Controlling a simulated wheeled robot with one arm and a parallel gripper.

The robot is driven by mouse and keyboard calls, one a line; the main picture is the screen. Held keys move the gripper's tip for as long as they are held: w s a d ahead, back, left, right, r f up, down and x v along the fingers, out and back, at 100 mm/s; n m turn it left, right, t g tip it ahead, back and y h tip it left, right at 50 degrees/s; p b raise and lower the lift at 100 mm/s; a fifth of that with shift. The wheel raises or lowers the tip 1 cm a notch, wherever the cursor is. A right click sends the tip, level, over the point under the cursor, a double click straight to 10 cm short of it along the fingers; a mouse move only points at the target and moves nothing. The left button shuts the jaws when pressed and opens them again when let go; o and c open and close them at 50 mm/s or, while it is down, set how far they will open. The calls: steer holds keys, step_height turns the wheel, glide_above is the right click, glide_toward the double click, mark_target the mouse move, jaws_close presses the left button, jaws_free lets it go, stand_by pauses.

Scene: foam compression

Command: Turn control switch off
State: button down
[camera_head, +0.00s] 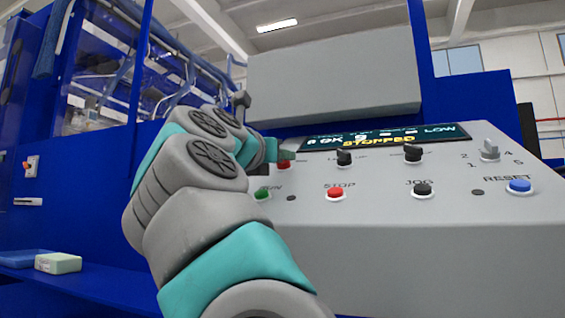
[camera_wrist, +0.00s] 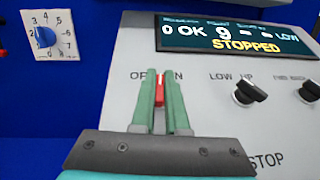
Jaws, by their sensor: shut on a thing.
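The control switch is a red handle (camera_wrist: 159,91) on the grey panel (camera_head: 450,250), between the partly covered OFF and ON labels in the wrist view. In the head view a bit of its red shows (camera_head: 284,165) just below my gripper's tip. My gripper (camera_wrist: 160,84) has two green fingers, shut on the red handle, one on each side. In the head view my gripper (camera_head: 284,154) reaches the panel's upper left, mostly behind my arm. The handle looks about upright in the wrist view; I cannot tell which setting it is at.
The display (camera_head: 385,137) reads STOPPED. Black knobs (camera_head: 344,157) stand right of the switch. Below are a green button (camera_head: 262,193), a red STOP button (camera_head: 335,192), a black JOG button (camera_head: 422,189) and a blue RESET button (camera_head: 520,186). A dial (camera_wrist: 46,37) is at left.

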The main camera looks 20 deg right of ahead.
steer(key=n+t+y, duration=0.1)
steer(key=n+t+y+p, duration=0.1)
steer(key=n+y, duration=0.1)
steer(key=n+t+y, duration=0.1)
steer(key=n, duration=0.1)
steer(key=shift+r+p, duration=0.25)
steer(key=shift+p, duration=0.05)
steer(key=n+y+p, duration=0.1)
steer(key=y+p, duration=0.1)
steer(key=n+t+y+p, duration=0.1)
steer(key=n+y+p, duration=0.1)
steer(key=shift+r+n, duration=0.2)
steer(key=shift+n, duration=0.1)
steer(key=n+y+p, duration=0.3)
steer(key=y+p, duration=0.1)
steer(key=p, duration=0.2)
steer(key=shift+f+n, duration=0.15)
steer(key=shift+n, duration=0.15)
steer(key=shift+a+f+n+y+p, duration=0.1)
steer(key=shift+f+n+y+p, duration=0.2)
steer(key=shift+p, duration=0.1)
steer(key=c, duration=0.9)
jaws_free()
steer(key=shift+s, duration=3.85)
